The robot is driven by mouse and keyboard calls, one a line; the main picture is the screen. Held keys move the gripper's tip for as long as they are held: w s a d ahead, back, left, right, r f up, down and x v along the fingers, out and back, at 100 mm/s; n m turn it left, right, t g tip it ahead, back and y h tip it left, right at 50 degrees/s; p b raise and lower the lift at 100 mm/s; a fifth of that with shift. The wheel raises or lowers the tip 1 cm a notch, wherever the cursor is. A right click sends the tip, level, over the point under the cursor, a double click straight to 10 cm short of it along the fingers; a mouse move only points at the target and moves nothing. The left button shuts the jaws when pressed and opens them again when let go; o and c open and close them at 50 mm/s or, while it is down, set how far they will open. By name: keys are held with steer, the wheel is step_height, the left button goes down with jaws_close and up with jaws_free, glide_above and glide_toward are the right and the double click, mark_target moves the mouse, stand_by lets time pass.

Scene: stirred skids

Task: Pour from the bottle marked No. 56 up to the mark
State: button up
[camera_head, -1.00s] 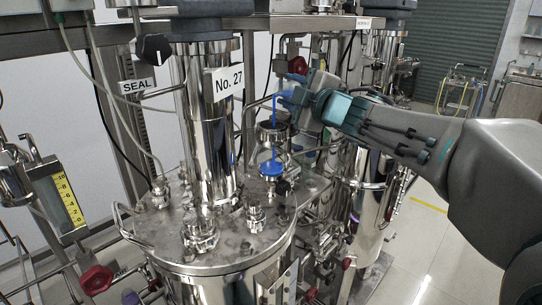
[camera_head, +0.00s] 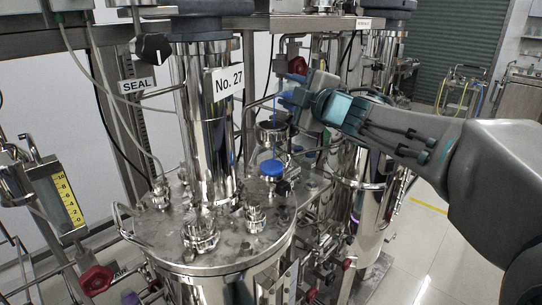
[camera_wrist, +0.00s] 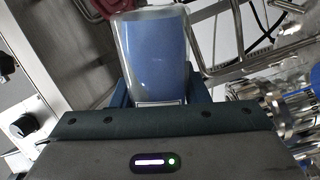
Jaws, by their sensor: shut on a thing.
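My gripper (camera_head: 292,98) is shut on a clear bottle of blue liquid, seen close in the wrist view (camera_wrist: 153,45). Its number cannot be read; only the edge of a white label shows by the jaws. In the head view the bottle is mostly hidden at my gripper. A thin blue stream (camera_head: 274,112) falls from there into a dark-rimmed clear vessel (camera_head: 273,132) on the steel tank's lid. Blue liquid (camera_head: 272,168) shows low in this vessel. I cannot make out a fill mark on it.
A steel column labelled No. 27 (camera_head: 228,85) stands just left of the vessel. The tank lid (camera_head: 160,230) carries several fittings. A yellow scale (camera_head: 68,200) is at the far left. Another steel tank (camera_head: 365,190) stands behind; open floor lies at the right.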

steer(key=shift+a+r+n+b, duration=0.1)
steer(key=shift+r+n+b, duration=0.1)
steer(key=shift+n, duration=0.7)
steer(key=shift+r+n+b, duration=0.1)
steer(key=shift+n+b, duration=0.05)
steer(key=shift+n, duration=0.75)
stand_by(5.1)
stand_by(0.4)
steer(key=shift+r+m+p, duration=0.1)
steer(key=shift+m+p, duration=0.6)
steer(key=shift+p, duration=0.1)
steer(key=shift+m+p, duration=0.55)
steer(key=shift+m, duration=0.15)
steer(key=shift+f+m, duration=0.4)
steer(key=shift+m, duration=0.3)
